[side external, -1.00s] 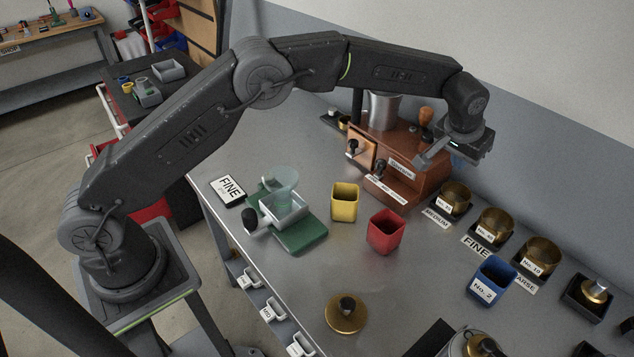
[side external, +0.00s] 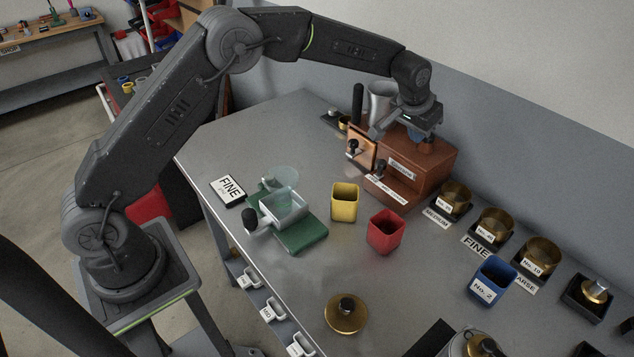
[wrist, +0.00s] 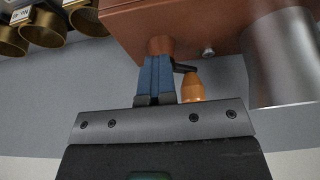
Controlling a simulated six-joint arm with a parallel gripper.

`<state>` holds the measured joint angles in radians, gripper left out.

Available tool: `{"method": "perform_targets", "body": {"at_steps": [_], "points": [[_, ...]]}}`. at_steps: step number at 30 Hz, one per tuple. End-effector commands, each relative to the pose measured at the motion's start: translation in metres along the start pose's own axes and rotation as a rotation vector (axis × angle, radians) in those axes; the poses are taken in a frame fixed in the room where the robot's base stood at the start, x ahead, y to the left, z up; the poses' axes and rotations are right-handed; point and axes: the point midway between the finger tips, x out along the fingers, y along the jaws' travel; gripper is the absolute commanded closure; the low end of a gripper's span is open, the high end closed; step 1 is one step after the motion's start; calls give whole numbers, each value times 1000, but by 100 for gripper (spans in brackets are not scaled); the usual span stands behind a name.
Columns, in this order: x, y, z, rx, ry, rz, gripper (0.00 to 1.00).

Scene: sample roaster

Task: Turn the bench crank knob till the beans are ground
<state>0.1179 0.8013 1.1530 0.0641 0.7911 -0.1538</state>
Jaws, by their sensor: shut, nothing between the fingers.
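In the wrist view an orange wooden knob (wrist: 193,88) on a dark crank arm (wrist: 184,68) stands at the brown box (wrist: 200,25). My gripper (wrist: 158,62) is shut and empty, its blue fingers together just left of the knob. Their tips overlap a reddish-brown round part of the box; I cannot tell whether they touch it. In the side view my gripper (side external: 421,143) is over the top of the brown box (side external: 430,165), and the wooden knob is hidden there. No beans can be made out.
Yellow (side external: 345,203), red (side external: 386,233) and blue (side external: 493,282) cups stand in front.

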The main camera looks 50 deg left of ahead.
Motion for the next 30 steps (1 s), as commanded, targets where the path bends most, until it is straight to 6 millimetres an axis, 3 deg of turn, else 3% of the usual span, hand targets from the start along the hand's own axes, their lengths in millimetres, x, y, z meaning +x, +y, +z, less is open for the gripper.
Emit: {"method": "perform_targets", "body": {"at_steps": [13, 25, 30], "points": [[8, -36, -18, -3, 0, 0, 100], [21, -45, -49, -1, 3, 0, 100], [22, -46, -52, 0, 2, 0, 100]]}}
